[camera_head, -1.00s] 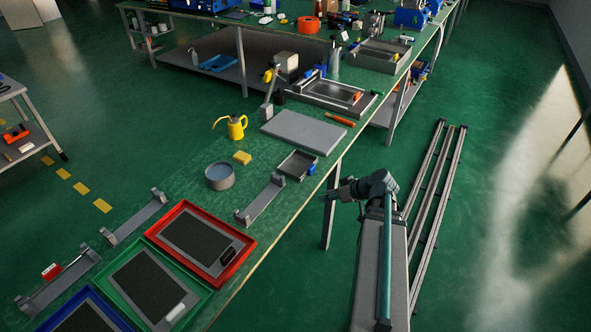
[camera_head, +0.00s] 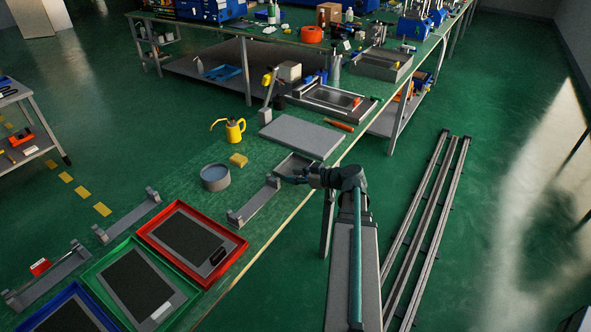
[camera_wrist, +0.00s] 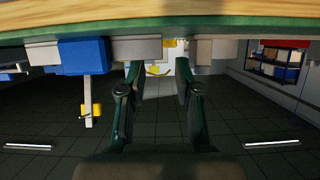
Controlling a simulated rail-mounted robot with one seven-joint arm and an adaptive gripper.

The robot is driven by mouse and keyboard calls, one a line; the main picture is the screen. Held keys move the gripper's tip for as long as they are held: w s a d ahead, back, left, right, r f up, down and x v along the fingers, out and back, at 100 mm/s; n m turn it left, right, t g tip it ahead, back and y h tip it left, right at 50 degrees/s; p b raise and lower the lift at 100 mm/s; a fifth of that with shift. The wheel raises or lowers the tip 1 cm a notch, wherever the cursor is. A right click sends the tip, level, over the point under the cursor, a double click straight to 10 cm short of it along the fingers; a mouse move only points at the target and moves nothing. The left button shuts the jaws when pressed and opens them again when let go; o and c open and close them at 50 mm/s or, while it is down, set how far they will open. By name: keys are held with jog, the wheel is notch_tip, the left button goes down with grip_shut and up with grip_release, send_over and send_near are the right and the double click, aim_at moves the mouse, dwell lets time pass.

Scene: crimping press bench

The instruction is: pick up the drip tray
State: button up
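A small shallow grey tray (camera_head: 292,162), which looks like the drip tray, lies on the bench near its right edge. In the head view its near part is hidden by my gripper. My gripper (camera_head: 282,178) is at the tray's near right side; I cannot tell whether it touches. In the wrist view my gripper (camera_wrist: 159,75) has its two fingers spread with nothing held between them. That view appears upside down, with the bench edge (camera_wrist: 160,20) across the top. Grey and blue blocks show beyond the edge there; which is the tray is unclear.
A flat grey plate (camera_head: 301,136) lies behind the tray. A grey bracket (camera_head: 254,205) stands close at left, with a round grey bowl (camera_head: 215,178), yellow sponge (camera_head: 238,160) and yellow oil can (camera_head: 235,130) beyond. A red-rimmed tray (camera_head: 229,262) is nearer.

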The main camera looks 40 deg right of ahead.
jog(key=shift+p+x, duration=0.85)
jog(key=shift+x, duration=1.85)
jog(key=shift+a+r, duration=0.1)
jog(key=shift+r, duration=0.05)
grip_shut()
